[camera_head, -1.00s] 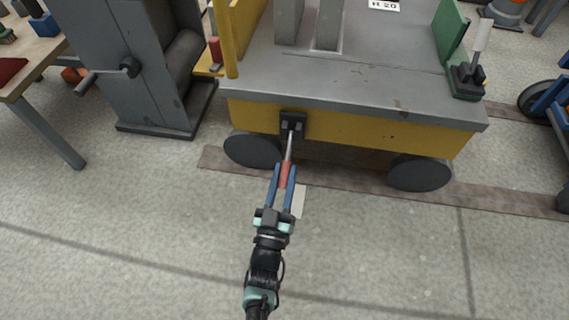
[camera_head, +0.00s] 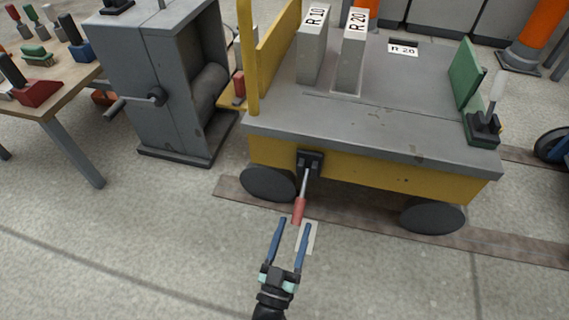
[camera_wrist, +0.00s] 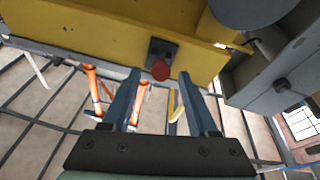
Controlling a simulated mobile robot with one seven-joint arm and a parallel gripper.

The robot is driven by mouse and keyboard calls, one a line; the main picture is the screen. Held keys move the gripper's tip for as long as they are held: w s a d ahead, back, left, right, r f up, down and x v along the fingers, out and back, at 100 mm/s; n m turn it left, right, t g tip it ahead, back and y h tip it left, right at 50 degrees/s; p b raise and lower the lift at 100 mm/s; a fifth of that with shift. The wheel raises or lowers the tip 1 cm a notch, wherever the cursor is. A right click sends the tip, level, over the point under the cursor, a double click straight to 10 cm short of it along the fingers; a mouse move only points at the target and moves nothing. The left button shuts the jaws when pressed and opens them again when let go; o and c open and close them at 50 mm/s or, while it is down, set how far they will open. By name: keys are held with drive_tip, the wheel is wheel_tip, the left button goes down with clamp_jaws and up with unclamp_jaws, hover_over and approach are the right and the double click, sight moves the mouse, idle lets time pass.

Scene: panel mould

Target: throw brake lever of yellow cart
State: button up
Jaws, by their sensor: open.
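The yellow cart (camera_head: 375,172) has a grey top and dark wheels. A brake lever with a red grip (camera_head: 299,210) hangs from a black bracket (camera_head: 309,163) on its front side, sloping down and outward. The fingertips lie just short of the grip's lower end, one to each side in the picture. Contact is not visible.
A second lever with a pale handle (camera_head: 497,88) stands on a green base at the cart's right corner. A grey cabinet with a crank (camera_head: 157,97) stands left of the cart, beside a workbench (camera_head: 58,98) with tools.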

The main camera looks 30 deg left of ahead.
drive_tip(key=p+v, duration=0.1)
drive_tip(key=v, duration=0.7)
drive_tip(key=shift+s+d, duration=0.1)
drive_tip(key=shift+s, duration=0.05)
idle(0.3)
